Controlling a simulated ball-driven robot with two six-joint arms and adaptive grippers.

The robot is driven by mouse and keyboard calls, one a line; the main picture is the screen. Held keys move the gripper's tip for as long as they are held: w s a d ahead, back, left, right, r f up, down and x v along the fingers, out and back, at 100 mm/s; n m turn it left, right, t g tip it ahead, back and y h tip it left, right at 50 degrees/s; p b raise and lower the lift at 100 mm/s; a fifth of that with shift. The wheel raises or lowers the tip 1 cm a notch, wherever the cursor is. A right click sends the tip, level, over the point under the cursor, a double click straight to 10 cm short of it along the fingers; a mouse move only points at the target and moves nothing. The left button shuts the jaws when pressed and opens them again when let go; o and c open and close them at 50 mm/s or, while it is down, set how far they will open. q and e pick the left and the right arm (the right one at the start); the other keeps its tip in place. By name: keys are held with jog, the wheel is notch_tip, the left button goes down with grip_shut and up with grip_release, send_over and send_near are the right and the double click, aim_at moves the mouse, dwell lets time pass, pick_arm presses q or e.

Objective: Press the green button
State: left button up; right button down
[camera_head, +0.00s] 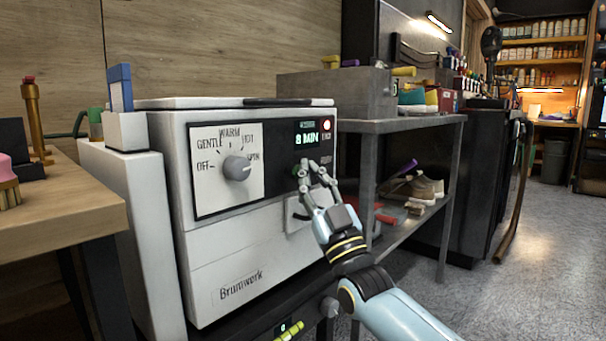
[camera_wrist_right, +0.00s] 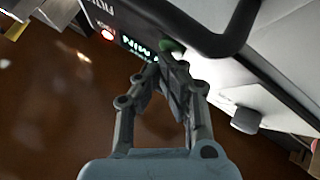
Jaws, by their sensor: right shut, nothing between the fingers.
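The white machine (camera_head: 245,250) has a black control panel with a lit green display (camera_head: 307,139). The green button (camera_wrist_right: 172,45) shows in the wrist view at the panel, just beyond my fingertips. In the head view my fingers largely cover it. My right gripper (camera_head: 309,164) is shut and empty, its fingertips in front of the panel just below the display. In the wrist view my right gripper (camera_wrist_right: 168,68) has its fingertips close to the button; whether they touch it I cannot tell. My left gripper is not in view.
A grey dial (camera_head: 237,168) sits left on the panel, and a red light (camera_head: 327,125) glows beside the display. A metal shelf (camera_head: 400,124) with a sneaker (camera_head: 427,188) stands to the right. A wooden table (camera_head: 70,215) is at the left. Floor is clear at the right.

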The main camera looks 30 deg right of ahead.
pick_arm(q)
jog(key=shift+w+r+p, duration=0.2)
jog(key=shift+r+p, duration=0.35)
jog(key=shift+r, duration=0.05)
pick_arm(e)
jog(key=shift+s+d, duration=0.3)
jog(key=shift+s, duration=0.6)
